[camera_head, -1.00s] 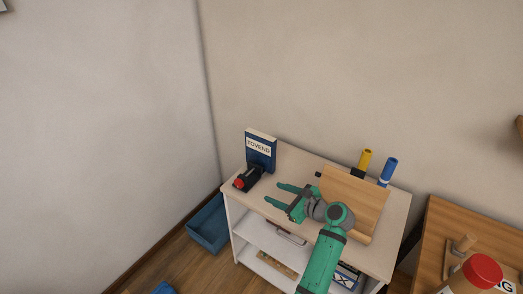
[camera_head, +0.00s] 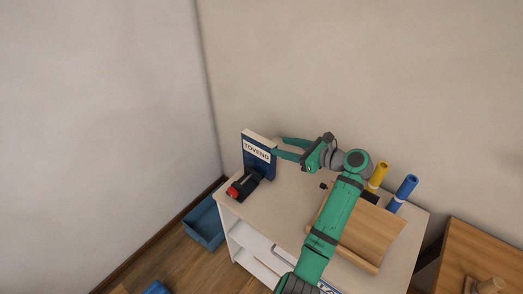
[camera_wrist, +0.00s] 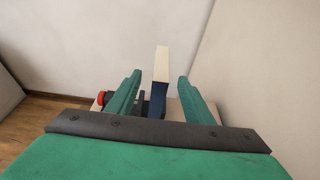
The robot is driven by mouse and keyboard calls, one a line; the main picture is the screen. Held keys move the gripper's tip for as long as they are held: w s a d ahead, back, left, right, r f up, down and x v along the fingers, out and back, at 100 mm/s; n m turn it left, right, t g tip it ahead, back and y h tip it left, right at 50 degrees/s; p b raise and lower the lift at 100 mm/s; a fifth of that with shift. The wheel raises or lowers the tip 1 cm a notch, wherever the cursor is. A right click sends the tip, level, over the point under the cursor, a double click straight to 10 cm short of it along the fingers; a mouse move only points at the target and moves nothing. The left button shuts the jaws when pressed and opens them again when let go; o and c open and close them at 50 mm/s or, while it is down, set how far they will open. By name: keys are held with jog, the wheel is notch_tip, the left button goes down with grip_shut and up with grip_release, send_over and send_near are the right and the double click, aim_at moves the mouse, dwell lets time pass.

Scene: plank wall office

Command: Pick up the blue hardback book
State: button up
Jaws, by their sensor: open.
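The blue hardback book (camera_head: 258,168) stands upright near the far left corner of the white shelf unit's top, with a white label reading TOVEND. My gripper (camera_head: 279,147) is open at the book's right side, with its fingers pointing left toward it. In the wrist view the book (camera_wrist: 159,98) shows edge-on with its pale page block on top.
A black object with a red end (camera_head: 243,186) lies just in front of the book. A wooden board (camera_head: 370,232), a yellow cylinder (camera_head: 378,175) and a blue cylinder (camera_head: 403,193) are on the right of the shelf top (camera_head: 285,205). A wall rises behind; a blue bin (camera_head: 205,224) stands on the floor.

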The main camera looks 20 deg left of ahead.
aim_at(264, 141)
jog(key=x, duration=1)
jog(key=shift+w+a, duration=0.15)
jog(key=shift+w, duration=0.1)
grip_shut()
